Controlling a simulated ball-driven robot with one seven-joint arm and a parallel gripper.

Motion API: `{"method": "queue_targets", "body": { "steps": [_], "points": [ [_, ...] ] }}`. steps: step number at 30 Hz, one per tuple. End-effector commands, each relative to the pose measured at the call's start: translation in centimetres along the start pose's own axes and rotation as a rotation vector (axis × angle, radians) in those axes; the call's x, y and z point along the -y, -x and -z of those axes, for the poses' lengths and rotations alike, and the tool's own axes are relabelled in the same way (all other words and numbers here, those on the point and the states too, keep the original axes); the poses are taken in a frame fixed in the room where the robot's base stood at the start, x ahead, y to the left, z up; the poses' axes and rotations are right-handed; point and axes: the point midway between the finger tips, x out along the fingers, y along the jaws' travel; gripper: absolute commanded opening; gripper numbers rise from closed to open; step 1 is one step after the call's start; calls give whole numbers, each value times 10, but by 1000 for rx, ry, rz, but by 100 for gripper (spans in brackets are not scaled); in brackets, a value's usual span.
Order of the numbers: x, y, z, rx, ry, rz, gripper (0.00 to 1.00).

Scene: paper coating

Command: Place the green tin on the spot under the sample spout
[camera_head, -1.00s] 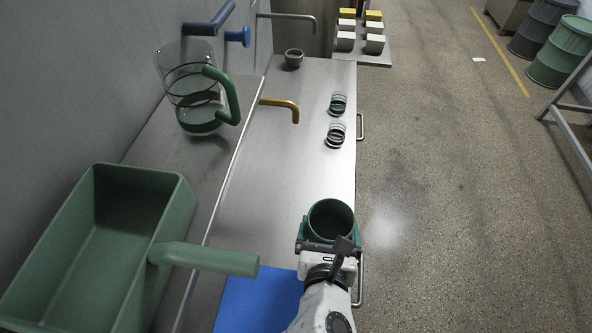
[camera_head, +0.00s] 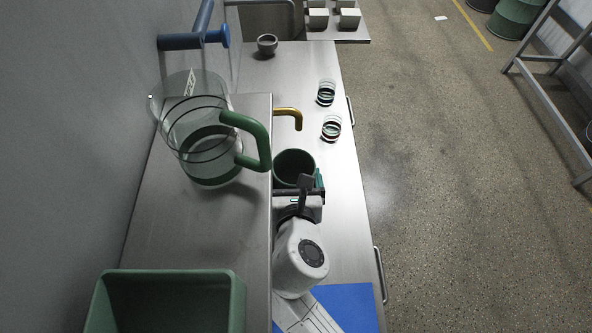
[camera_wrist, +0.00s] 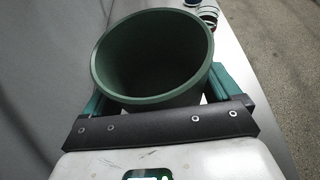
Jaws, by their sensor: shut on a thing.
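The green tin (camera_head: 294,166) is an open, empty-looking round cup. It stands upright between the fingers of my gripper (camera_head: 298,183), which is shut on it. In the wrist view the tin (camera_wrist: 152,58) shows from above, with a teal finger at each side. A brass spout (camera_head: 289,112) reaches out over the steel bench just beyond the tin. A grey spout (camera_head: 262,4) is at the far end, with a small grey cup (camera_head: 267,44) near it. No label tells which is the sample spout. The tin's base and any marked spot are hidden.
A clear jug with a green handle (camera_head: 250,140) stands on the raised ledge to the left. A green bin (camera_head: 170,276) is near left and a blue mat (camera_head: 345,305) near right. Striped ring stacks (camera_head: 331,127) stand right of the brass spout. The bench (camera_head: 345,215) is bare between.

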Motion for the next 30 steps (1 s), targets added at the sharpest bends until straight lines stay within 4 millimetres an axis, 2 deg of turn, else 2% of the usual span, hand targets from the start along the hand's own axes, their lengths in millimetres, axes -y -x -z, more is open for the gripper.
{"method": "queue_targets", "body": {
  "steps": [3, 6, 12, 19, 25, 30],
  "points": [
    [5, -30, 0, 1, 0, 4, 58],
    [7, -52, 14, -1, 2, 2, 58],
    [11, -83, 30, 0, 1, 2, 58],
    [12, -99, 39, 0, 0, 0, 58],
    [12, -108, 64, -1, 1, -1, 58],
    [12, -109, 65, 1, 0, -1, 58]
  ]
}}
